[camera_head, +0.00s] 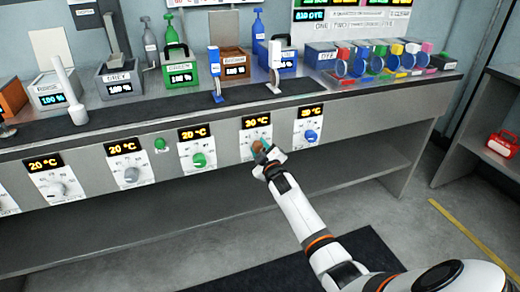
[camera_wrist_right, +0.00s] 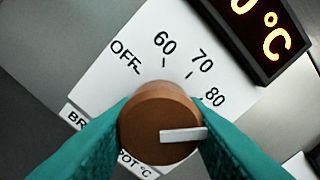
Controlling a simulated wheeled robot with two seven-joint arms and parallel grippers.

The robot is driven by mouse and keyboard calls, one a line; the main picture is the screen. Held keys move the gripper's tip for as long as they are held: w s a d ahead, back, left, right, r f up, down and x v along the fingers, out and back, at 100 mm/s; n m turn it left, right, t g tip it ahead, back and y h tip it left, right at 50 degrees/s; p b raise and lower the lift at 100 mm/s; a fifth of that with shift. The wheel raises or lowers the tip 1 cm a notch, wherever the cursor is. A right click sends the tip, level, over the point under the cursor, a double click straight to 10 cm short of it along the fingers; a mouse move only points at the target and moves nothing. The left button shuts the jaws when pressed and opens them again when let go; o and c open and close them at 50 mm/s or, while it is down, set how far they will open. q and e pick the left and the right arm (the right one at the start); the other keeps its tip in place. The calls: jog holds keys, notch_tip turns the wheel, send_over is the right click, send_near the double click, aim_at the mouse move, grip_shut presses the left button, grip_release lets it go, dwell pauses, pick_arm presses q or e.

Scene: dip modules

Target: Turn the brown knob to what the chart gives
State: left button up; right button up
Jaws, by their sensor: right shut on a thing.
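The brown knob (camera_head: 257,147) is on the front panel below a display (camera_head: 257,121) that seems to read 30 °C. My right gripper (camera_head: 264,155) reaches it from the front. In the right wrist view, the teal fingers are shut on the brown knob (camera_wrist_right: 152,115), one on each side. Its white pointer (camera_wrist_right: 183,135) points right, past the 80 mark (camera_wrist_right: 213,98). The dial plate (camera_wrist_right: 125,70) shows OFF, 60, 70 and 80; the finger hides any marks beyond. The chart (camera_head: 352,12) on the wall is cut off and too small to read fully. My left gripper is not in view.
A blue knob (camera_head: 310,135) sits to the right and a green knob (camera_head: 199,160) to the left, with more dials farther left. Labelled vats, including a brown one (camera_head: 236,66), stand on the bench above. The lower shelf (camera_head: 130,225) looks empty.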

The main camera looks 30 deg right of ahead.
jog(key=shift+f, duration=0.1)
jog(key=o, duration=1)
jog(key=shift+s, duration=0.15)
jog(key=shift+s+a, duration=0.15)
jog(key=shift+s, duration=0.2)
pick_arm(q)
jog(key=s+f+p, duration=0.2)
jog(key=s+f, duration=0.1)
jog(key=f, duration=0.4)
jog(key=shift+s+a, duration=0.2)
pick_arm(e)
jog(key=v, duration=1.1)
